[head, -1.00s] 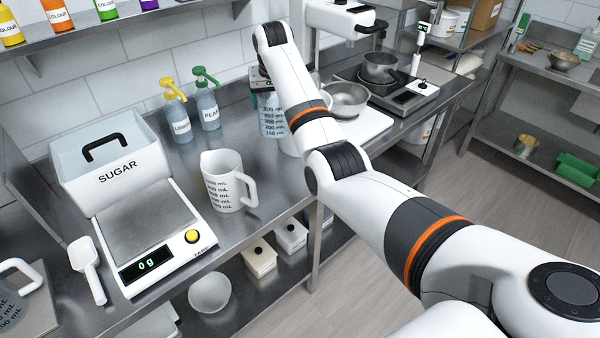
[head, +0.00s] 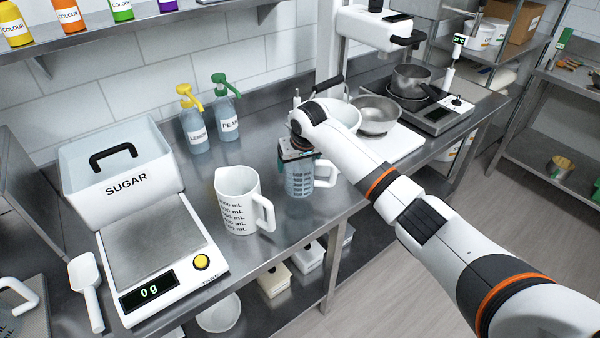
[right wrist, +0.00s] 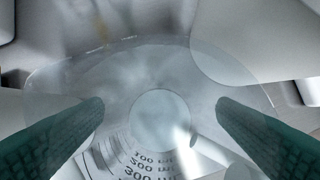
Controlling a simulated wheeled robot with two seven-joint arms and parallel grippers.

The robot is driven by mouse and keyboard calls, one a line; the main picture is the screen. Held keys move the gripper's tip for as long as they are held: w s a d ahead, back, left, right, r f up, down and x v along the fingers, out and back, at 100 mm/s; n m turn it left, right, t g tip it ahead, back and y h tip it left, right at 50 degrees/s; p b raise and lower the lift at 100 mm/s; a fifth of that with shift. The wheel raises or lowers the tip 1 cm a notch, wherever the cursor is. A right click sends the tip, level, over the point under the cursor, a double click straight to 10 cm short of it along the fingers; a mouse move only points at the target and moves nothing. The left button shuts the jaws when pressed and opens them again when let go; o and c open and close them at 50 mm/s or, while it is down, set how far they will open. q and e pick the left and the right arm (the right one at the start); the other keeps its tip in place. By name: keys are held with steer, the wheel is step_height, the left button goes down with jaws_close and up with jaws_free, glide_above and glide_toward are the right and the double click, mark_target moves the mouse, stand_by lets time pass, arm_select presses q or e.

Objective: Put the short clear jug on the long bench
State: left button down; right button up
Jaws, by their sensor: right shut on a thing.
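The short clear jug (head: 299,180) has dark volume marks and a pale handle on its right. It is upright at the front part of the long steel bench (head: 180,165). I cannot tell whether its base touches the bench. My right gripper (head: 296,150) comes down on it from above and is shut on it. In the right wrist view the jug (right wrist: 160,120) shows between two dark green fingers (right wrist: 160,105), with its round base and marks seen from above. My left gripper is not in view.
A taller white jug (head: 238,200) stands just left of the held jug. The scale (head: 150,245), sugar bin (head: 115,165) and scoop (head: 86,290) are at left. Two pump bottles (head: 193,125) stand at the wall. Bowls (head: 376,115) and a hotplate (head: 425,112) are at right.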

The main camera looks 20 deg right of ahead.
step_height(320, 180, down, 3)
steer(key=shift+f+p, duration=0.2)
steer(key=shift+p, duration=0.2)
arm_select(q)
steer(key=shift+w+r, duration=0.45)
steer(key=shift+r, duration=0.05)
arm_select(e)
steer(key=shift+w+f, duration=0.1)
steer(key=shift+f, duration=0.25)
steer(key=shift+f, duration=0.1)
steer(key=o, duration=1.3)
steer(key=shift+f, duration=0.1)
steer(key=shift+r, duration=0.25)
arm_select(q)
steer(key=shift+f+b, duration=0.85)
arm_select(e)
steer(key=v, duration=1.2)
